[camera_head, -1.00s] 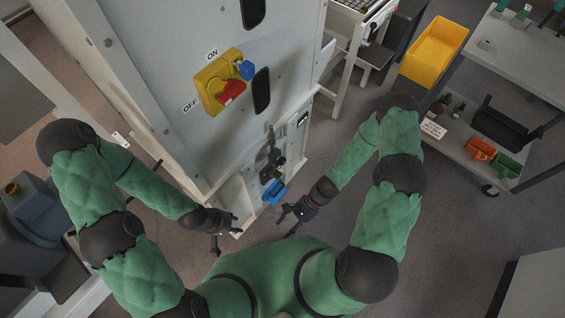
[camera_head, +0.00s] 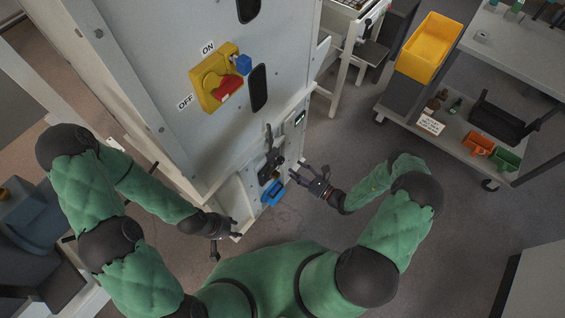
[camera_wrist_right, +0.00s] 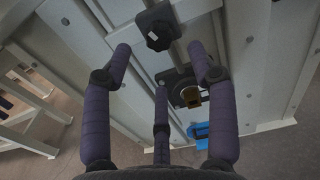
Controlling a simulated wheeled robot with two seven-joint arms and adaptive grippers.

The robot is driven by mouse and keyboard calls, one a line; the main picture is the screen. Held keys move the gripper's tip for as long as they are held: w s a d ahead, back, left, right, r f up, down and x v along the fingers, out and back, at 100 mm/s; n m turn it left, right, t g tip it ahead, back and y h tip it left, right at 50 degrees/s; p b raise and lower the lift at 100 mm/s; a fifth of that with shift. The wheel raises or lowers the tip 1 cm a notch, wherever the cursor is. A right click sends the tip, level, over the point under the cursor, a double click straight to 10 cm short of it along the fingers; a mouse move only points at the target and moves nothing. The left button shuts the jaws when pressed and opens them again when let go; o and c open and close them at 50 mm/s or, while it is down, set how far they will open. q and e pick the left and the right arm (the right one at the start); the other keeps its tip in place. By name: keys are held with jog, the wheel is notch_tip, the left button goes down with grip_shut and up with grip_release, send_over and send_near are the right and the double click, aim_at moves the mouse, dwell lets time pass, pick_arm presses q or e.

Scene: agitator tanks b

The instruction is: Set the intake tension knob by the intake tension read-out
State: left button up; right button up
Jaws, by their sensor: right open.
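A tall grey cabinet (camera_head: 150,110) fills the centre-left of the head view. Low on its right-hand face are black fittings with a dark knob and a brass-coloured part (camera_head: 275,175); I cannot tell which is the intake tension knob. The right wrist view shows a black lobed knob (camera_wrist_right: 158,28) and a round black fitting with a brass centre (camera_wrist_right: 190,95). A small dark read-out (camera_head: 300,117) sits higher on that face, its figures too small to read. My right gripper (camera_head: 303,171) is open and empty, facing these fittings. My left gripper (camera_head: 226,238) is spread open below the cabinet's near corner.
A blue part (camera_head: 272,192) protrudes below the fittings. A yellow switch plate with a red handle (camera_head: 216,78) is on the cabinet's broad face. A trolley with a yellow bin (camera_head: 429,46) stands at right. Floor right of my right gripper is clear.

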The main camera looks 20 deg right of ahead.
aim_at(283, 162)
jog(key=b+x, duration=0.1)
jog(key=x, duration=0.6)
jog(key=shift+w+a+b, duration=0.15)
jog(key=shift+b, duration=0.25)
jog(key=c, duration=1.1)
